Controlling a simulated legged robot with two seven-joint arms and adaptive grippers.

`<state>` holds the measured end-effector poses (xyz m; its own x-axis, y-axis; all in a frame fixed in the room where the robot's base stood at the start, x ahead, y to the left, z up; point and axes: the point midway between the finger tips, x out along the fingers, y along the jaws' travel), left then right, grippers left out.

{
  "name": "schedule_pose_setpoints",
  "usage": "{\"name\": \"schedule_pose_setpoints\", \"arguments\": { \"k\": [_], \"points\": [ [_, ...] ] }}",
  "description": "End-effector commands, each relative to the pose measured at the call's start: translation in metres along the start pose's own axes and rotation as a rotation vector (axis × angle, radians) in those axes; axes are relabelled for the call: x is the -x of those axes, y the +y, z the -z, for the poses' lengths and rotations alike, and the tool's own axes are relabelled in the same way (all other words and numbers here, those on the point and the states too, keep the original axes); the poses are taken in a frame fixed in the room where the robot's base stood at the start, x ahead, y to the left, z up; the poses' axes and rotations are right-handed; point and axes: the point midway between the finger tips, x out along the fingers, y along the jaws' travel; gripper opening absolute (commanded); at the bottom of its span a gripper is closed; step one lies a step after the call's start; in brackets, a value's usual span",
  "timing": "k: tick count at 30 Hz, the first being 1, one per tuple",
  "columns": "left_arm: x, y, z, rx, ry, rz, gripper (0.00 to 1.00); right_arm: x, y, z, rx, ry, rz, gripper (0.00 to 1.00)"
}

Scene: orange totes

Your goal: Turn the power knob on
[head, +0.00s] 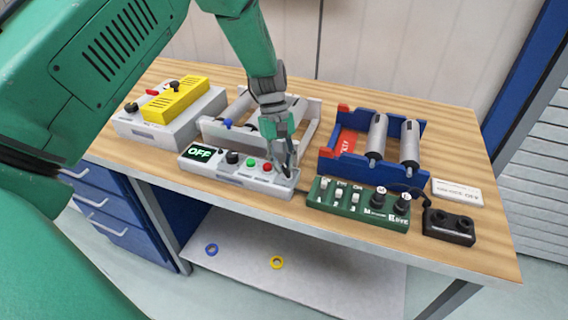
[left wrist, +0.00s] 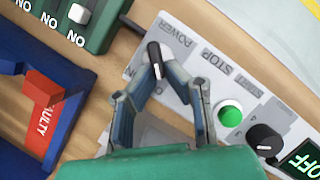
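The light grey control panel (head: 228,176) lies on the bench, and its display (head: 199,153) reads OFF. In the left wrist view the black power knob (left wrist: 154,52), with a pale line on it, sits by the word POWER. My left gripper (head: 288,172) points down at the panel's right end and mostly hides the knob in the head view. In the left wrist view its fingertips (left wrist: 158,75) are drawn in close on both sides of the knob and appear shut on it. My right gripper is not in view.
The panel also has a black dial (head: 232,157), a green button (head: 251,161) and a red button (head: 267,167). A green switch box (head: 325,200) and a blue rack (head: 330,163) with metal cylinders stand to the right. A grey box with a yellow top (head: 175,100) stands left.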

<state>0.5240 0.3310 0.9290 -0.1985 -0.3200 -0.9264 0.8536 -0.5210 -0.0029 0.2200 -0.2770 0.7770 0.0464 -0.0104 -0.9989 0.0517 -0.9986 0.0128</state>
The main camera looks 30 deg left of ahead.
Motion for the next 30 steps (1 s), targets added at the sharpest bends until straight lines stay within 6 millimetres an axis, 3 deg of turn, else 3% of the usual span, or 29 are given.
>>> {"name": "schedule_pose_setpoints", "arguments": {
  "k": [17,30],
  "points": [
    [-0.002,0.002,-0.007,-0.028,-0.02,0.01,0.0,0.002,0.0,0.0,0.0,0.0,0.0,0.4],
    [-0.002,0.006,-0.008,-0.298,-0.019,0.12,0.0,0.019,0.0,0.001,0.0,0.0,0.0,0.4]
  ]
}}
